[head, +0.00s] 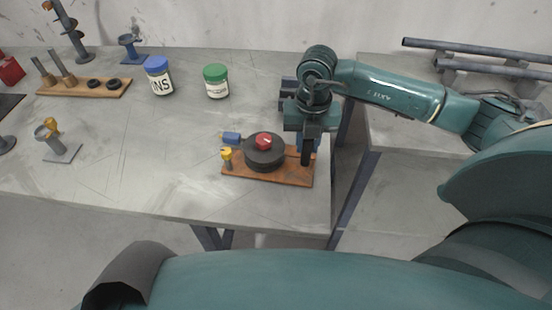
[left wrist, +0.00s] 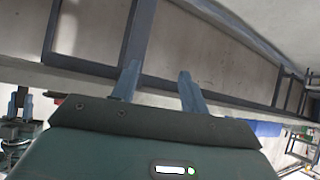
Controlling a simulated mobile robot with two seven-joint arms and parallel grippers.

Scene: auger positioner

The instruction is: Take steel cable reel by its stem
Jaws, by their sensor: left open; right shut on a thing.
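A dark round reel-like stack (head: 264,157) with a red knob (head: 264,141) on top sits on a brown wooden board (head: 250,176) near the table's front edge. I cannot tell for sure whether it is the steel cable reel. My right gripper (head: 306,158) points down over the board's right end, just right of the stack. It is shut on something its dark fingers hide. My left gripper shows only in the left wrist view (left wrist: 158,80), its two fingers apart and nothing between them.
A yellow-topped peg (head: 227,157) stands on the board's left end, with a blue block (head: 232,138) behind. Blue-lidded (head: 158,78) and green-lidded (head: 216,83) jars stand farther back. Pipes (head: 470,48) lie on the right table.

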